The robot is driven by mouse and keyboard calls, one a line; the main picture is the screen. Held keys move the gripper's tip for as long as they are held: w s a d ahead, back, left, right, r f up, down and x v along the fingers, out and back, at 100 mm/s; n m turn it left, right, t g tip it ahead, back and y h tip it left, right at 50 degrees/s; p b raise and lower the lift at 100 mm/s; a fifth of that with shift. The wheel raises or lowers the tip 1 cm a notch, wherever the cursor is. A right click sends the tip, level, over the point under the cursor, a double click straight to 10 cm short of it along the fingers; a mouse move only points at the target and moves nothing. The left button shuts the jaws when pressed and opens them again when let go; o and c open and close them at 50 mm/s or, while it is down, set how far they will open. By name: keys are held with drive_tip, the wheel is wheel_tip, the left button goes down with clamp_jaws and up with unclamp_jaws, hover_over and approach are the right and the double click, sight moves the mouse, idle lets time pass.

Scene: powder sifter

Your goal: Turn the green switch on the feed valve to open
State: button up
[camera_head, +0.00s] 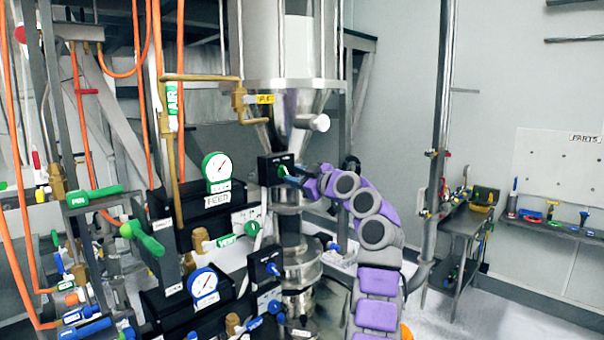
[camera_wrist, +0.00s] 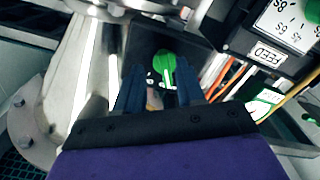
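The green switch (camera_head: 281,171) is on the front of a black box (camera_head: 268,163) below the steel hopper. In the wrist view, the green switch (camera_wrist: 165,62) looks like a rounded green knob on a dark face, with a pale line down it. My gripper (camera_head: 291,177) is right in front of this box in the head view. In the wrist view, the two dark blue fingers of my gripper (camera_wrist: 158,78) are spread apart, with the switch showing between and just beyond their tips. I cannot tell whether they touch it. The switch's markings are unreadable.
A green-rimmed gauge (camera_head: 217,168) with a FEED label (camera_head: 217,200) stands left of the box. A second black box with a blue switch (camera_head: 272,268) is below. Brass pipe (camera_head: 200,78) and several orange hoses (camera_head: 157,50) run at left. Floor is clear at right.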

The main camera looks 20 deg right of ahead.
sight(274, 173)
drive_tip(key=a, duration=0.4)
drive_tip(key=shift+w+a+r, duration=0.15)
drive_tip(key=shift+w+r, duration=0.15)
drive_tip(key=d, duration=0.4)
drive_tip(key=shift+d+f, duration=0.25)
drive_tip(key=shift+f, duration=0.05)
drive_tip(key=shift+c, duration=0.3)
drive_tip(key=shift+d, duration=0.3)
drive_tip(key=shift+c, duration=0.8)
drive_tip(key=shift+a, duration=0.2)
drive_tip(key=shift+c, duration=0.7)
drive_tip(key=shift+w+a, duration=0.15)
drive_tip(key=shift+a, duration=1)
clamp_jaws()
drive_tip(key=shift+d, duration=0.5)
